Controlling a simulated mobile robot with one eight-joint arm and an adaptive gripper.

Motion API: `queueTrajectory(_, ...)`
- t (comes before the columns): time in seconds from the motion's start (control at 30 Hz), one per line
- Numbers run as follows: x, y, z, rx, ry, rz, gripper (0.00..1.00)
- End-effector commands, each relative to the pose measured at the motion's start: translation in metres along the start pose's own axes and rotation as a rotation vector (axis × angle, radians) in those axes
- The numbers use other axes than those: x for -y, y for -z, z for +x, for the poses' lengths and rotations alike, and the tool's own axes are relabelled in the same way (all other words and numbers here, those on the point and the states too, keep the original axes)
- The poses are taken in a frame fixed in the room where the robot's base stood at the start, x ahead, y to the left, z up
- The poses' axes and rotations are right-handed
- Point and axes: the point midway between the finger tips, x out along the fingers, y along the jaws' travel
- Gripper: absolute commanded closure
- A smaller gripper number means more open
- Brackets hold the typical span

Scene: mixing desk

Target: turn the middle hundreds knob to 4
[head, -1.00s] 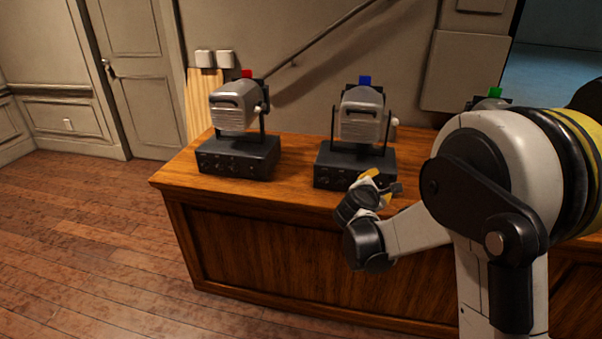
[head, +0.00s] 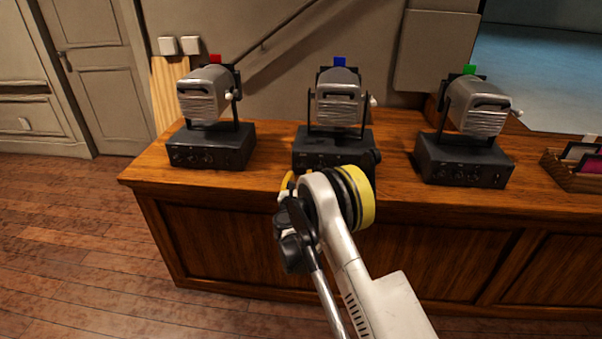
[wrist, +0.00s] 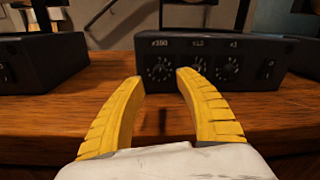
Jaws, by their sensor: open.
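The middle device (head: 333,142) has a black base and a silver head with a blue block on top. In the wrist view its base (wrist: 285,45) faces me, with dials labelled x100, x10 and x1. The hundreds knob (wrist: 159,68) is the leftmost dial, under the x100 label. Its setting is too small to read. My gripper (wrist: 160,77) is open, its two yellow fingers on either side of the hundreds knob in the picture. They look short of the panel; I see no contact. In the head view my arm hides the fingertips and part of the base front.
A device with a red block (head: 212,145) stands left on the wooden desk (head: 150,178), and one with a green block (head: 465,160) stands right. A wooden tray (head: 572,175) is at the far right. The left device's base (wrist: 40,62) also shows in the wrist view.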

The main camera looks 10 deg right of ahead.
Motion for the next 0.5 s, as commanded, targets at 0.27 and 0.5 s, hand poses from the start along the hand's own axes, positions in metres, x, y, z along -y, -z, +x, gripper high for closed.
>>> queueTrajectory(0.27, 0.000, 0.001, 0.038, 0.000, 0.000, 0.002, 0.59)
queueTrajectory(0.5, 0.000, -0.001, 0.043, 0.000, -0.001, 0.002, 0.59)
